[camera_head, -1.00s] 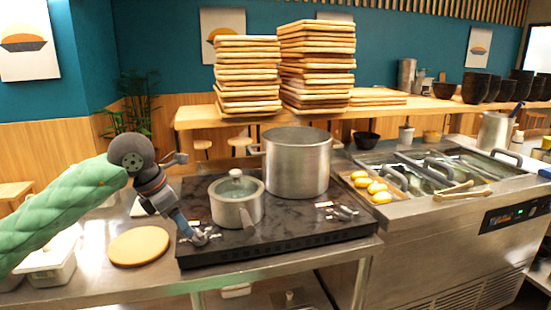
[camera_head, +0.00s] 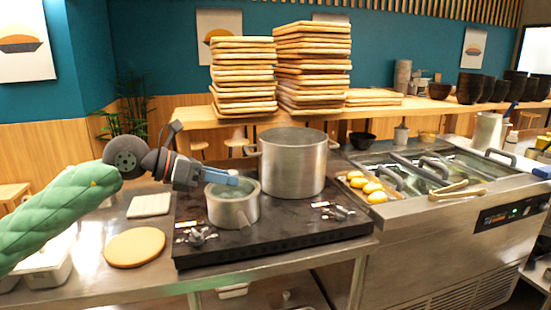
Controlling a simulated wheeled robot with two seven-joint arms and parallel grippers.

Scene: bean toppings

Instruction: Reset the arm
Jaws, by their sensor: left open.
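My left arm, in a green quilted sleeve, comes in from the left. My left gripper (camera_head: 226,179) is open and points right, in front of the upper rim of the small pot in this view. Whether it touches the pot is unclear. The small steel pot (camera_head: 233,212) stands on the left part of the black stove (camera_head: 290,232). The gripper covers part of the pot's top, and the lid's knob is hidden. The stove's left knob (camera_head: 197,237) is clear of the gripper. My right gripper is not in view.
A large steel pot (camera_head: 293,165) stands behind the small pot. A round wooden board (camera_head: 135,247) lies left of the stove. Yellow food pieces (camera_head: 367,186) and tongs (camera_head: 457,191) lie to the right. Stacked boards (camera_head: 313,70) stand on the back shelf.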

